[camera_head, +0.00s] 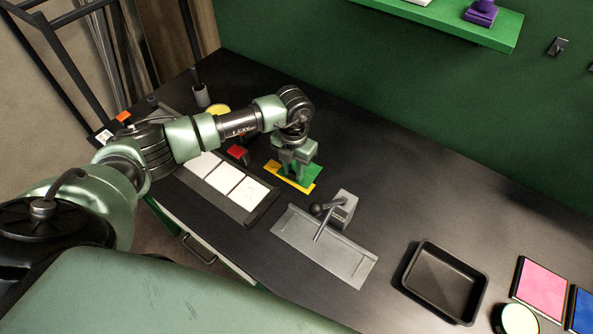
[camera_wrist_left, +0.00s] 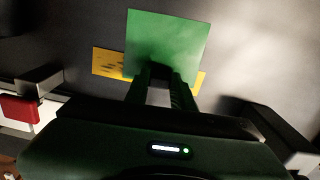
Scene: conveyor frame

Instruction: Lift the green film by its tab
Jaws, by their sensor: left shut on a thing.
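The green film (camera_head: 313,174) is a flat green square over a yellow sheet (camera_head: 306,187) on the black table. In the left wrist view the green film (camera_wrist_left: 166,40) stands out in front of the fingers, with the yellow sheet (camera_wrist_left: 108,63) showing at both sides beneath it. My left gripper (camera_head: 295,172) points down at the film; in the wrist view its fingers (camera_wrist_left: 163,88) meet the film's near edge and are shut on it. The tab is hidden between the fingers. I cannot tell how far the film is above the sheet. My right gripper is out of view.
White cards (camera_head: 224,177) in a dark tray and a red block (camera_head: 238,153) are left of the gripper. A grey metal plate with a lever (camera_head: 322,246) lies in front. A black tray (camera_head: 444,281) and pink pad (camera_head: 541,288) are at right. The table's back right is clear.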

